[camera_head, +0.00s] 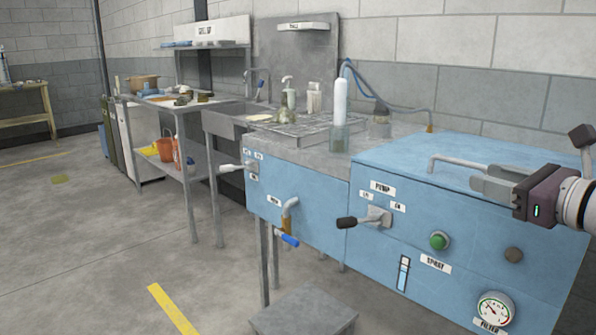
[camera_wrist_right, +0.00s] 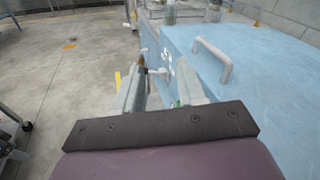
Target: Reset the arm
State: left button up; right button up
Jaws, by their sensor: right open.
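My right arm comes in from the right edge of the head view. Its gripper (camera_head: 485,184) is open, and I see nothing between its grey fingers. It hangs by the front top edge of the blue pump cabinet (camera_head: 450,215), to the right of the bent grey handle (camera_head: 445,158) on the cabinet's top. In the right wrist view the open fingers (camera_wrist_right: 162,88) point along the cabinet's front, and the handle (camera_wrist_right: 214,60) is to their right. I cannot tell the exact gap to the cabinet. My left gripper is not in view.
The cabinet front carries a black-tipped lever (camera_head: 365,220), a green button (camera_head: 439,240) and a round gauge (camera_head: 495,308). A glass jar with a white bottle (camera_head: 340,102) and a wire rack (camera_head: 300,127) stand left of it. A grey stool (camera_head: 305,312) is below. The left floor is open.

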jog(key=w+a+f+m+h, duration=0.1)
jog(key=w+f+m+h, duration=0.4)
jog(key=m, duration=0.6)
jog(key=w+a+f+m+h, duration=0.1)
jog(key=w+f+m+h, duration=0.15)
jog(key=f+m, duration=0.7)
jog(key=s+a+f+m+g, duration=0.3)
jog(key=a+f+m+g, duration=0.15)
jog(key=f+m, duration=0.6)
jog(key=s+a+f+m+g+y, duration=0.1)
jog(key=s+a+f+m+g, duration=0.5)
jog(key=s, duration=0.4)
jog(key=s+a+f+m+g+y, duration=0.1)
jog(key=s+a+f+m+g, duration=0.35)
jog(key=s+f, duration=0.5)
notch_tip(320, 180, up, 39)
jog(key=p, duration=3.9)
jog(key=shift+s+a+f+m+t, duration=0.15)
jog(key=shift+s+a+m+t, duration=0.2)
jog(key=shift+a+m, duration=0.1)
jog(key=shift+h, duration=0.25)
